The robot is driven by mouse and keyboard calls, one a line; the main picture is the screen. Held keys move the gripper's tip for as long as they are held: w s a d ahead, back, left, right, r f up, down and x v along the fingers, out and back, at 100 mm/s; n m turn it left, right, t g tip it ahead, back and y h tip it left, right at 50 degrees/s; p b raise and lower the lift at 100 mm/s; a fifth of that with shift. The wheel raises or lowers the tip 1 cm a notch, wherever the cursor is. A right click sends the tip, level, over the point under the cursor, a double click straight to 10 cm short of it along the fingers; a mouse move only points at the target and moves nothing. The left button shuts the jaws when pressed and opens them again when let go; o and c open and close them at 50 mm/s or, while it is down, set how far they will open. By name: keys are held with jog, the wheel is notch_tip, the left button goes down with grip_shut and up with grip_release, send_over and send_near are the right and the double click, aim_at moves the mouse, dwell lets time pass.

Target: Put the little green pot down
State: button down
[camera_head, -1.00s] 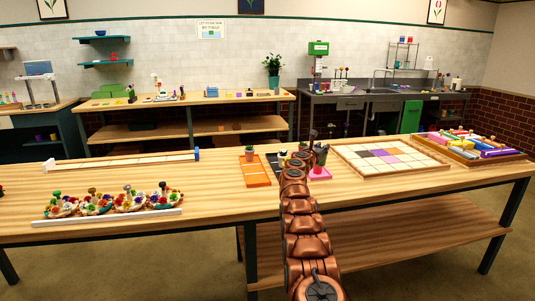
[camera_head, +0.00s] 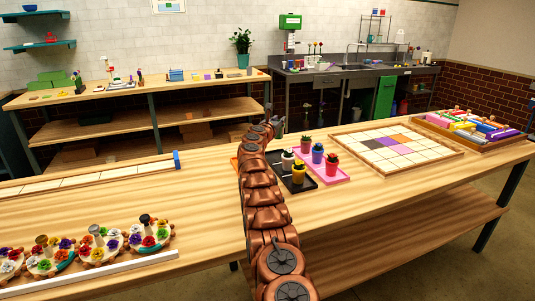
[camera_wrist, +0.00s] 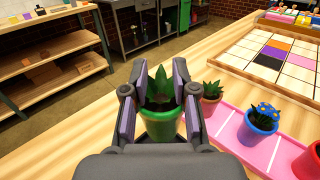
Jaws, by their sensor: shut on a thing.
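My gripper (camera_wrist: 168,95) is shut on the little green pot (camera_wrist: 161,128), which holds a spiky green plant, in the wrist view. The pot sits upright between the two fingers, left of the pink tray (camera_wrist: 236,118). Its base is hidden by my gripper, so I cannot tell whether it touches anything.
The pink tray bears a terracotta pot (camera_head: 306,144), a blue pot (camera_head: 318,154) and a red pot (camera_head: 332,166). A white pot (camera_head: 287,161) and a yellow pot (camera_head: 298,175) stand on the black tray. A tiled board (camera_head: 445,150) lies to the right; flower arrangements (camera_head: 98,246) stand left.

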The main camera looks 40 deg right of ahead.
jog(key=f, duration=0.1)
jog(key=f+b, duration=0.1)
jog(key=f, duration=0.1)
jog(key=f+b, duration=0.1)
jog(key=f, duration=0.1)
jog(key=shift+w+f, duration=0.2)
jog(key=shift+w, duration=0.05)
jog(key=shift+s+f, duration=0.1)
jog(key=shift+f, duration=2.1)
jog(key=shift+f, duration=0.15)
jog(key=c, duration=0.9)
grip_release()
jog(key=shift+a, duration=0.15)
